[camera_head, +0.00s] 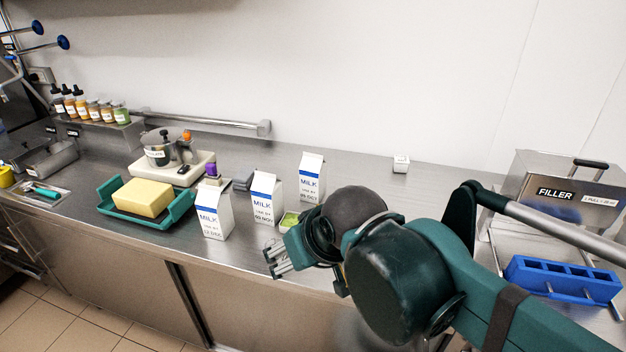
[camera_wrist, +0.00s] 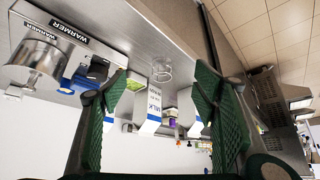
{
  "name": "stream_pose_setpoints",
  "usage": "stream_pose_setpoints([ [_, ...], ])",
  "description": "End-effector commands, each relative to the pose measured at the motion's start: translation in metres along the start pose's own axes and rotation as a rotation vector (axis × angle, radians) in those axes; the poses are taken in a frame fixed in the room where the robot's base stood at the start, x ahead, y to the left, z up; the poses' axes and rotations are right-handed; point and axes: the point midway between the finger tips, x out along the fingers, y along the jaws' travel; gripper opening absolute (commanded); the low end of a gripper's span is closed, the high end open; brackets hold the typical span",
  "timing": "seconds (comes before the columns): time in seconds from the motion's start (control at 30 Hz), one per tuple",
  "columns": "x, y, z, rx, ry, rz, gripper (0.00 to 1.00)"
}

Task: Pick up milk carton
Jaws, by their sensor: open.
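Three white milk cartons with blue bands stand upright on the steel counter in the head view: the left one (camera_head: 214,215), the middle one (camera_head: 266,200) and the right one (camera_head: 311,180), farthest back. My gripper (camera_head: 276,258) is open and low over the counter's front edge, to the right of the left carton and in front of the middle one. The wrist view is turned over. There my open, empty fingers (camera_wrist: 162,84) frame a carton labelled MILK (camera_wrist: 154,106), which stands beyond them, and part of another carton (camera_wrist: 187,108) shows near the right finger.
A small container with green contents (camera_head: 289,221) stands close to my gripper. A clear cup (camera_wrist: 162,72) shows between the fingers. A teal tray (camera_head: 177,214) holding a yellow block lies at left. A blue rack (camera_head: 562,280) and the FILLER box (camera_head: 566,190) stand at right.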

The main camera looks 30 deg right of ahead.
Motion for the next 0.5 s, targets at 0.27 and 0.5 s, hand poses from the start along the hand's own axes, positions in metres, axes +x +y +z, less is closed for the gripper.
stream_pose_setpoints([
  [0.27, -0.037, 0.000, -0.026, 0.000, 0.000, 0.000, 0.60],
  [0.5, -0.059, 0.000, -0.042, 0.000, 0.000, 0.000, 0.60],
])
